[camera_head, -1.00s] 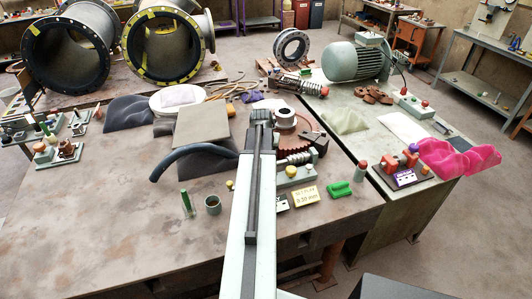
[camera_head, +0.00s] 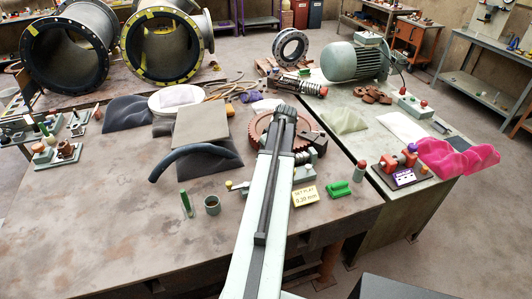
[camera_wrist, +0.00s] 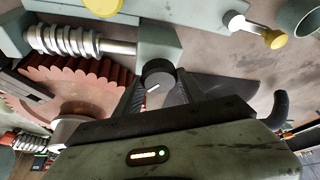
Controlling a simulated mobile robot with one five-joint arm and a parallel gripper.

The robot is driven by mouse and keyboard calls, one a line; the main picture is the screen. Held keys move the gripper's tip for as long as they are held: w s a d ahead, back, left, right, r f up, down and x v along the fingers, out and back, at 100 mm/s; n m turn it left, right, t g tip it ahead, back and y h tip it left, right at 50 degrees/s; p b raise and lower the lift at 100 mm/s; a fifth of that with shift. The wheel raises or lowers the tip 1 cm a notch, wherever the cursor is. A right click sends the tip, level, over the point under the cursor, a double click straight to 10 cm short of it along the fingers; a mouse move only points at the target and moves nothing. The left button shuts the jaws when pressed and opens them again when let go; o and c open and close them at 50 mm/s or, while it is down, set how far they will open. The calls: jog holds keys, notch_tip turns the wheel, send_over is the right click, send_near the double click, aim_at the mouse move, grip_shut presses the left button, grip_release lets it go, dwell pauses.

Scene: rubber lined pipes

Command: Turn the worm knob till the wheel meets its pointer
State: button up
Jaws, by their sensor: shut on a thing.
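The red-brown toothed wheel (camera_head: 258,124) stands on the bench behind my arm, partly covered by it. It also shows in the wrist view (camera_wrist: 95,85), its teeth beside the steel worm (camera_wrist: 68,40) on its shaft. The dark round worm knob (camera_wrist: 158,70) has a white mark on its face and sits below a grey-green bearing block (camera_wrist: 160,40). My gripper (camera_wrist: 157,84) has its two dark fingers on either side of the knob and is shut on it. In the head view my arm hides the knob and the fingers. I cannot make out the wheel's pointer clearly.
A dark curved hose (camera_head: 190,155) lies left. The front-left bench is clear.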

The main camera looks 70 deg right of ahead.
jog(key=n+y, duration=0.1)
jog(key=n, duration=0.3)
jog(key=shift+s+d+y, duration=0.1)
jog(key=shift+s+y, duration=0.05)
jog(key=shift+y, duration=0.25)
jog(key=shift+n+y, duration=0.5)
jog(key=shift+n, duration=1.2)
jog(key=o, duration=1.4)
jog(key=shift+r, duration=0.1)
jog(key=p+v, duration=0.7)
jog(key=shift+s+r, duration=0.2)
jog(key=shift+s, duration=0.05)
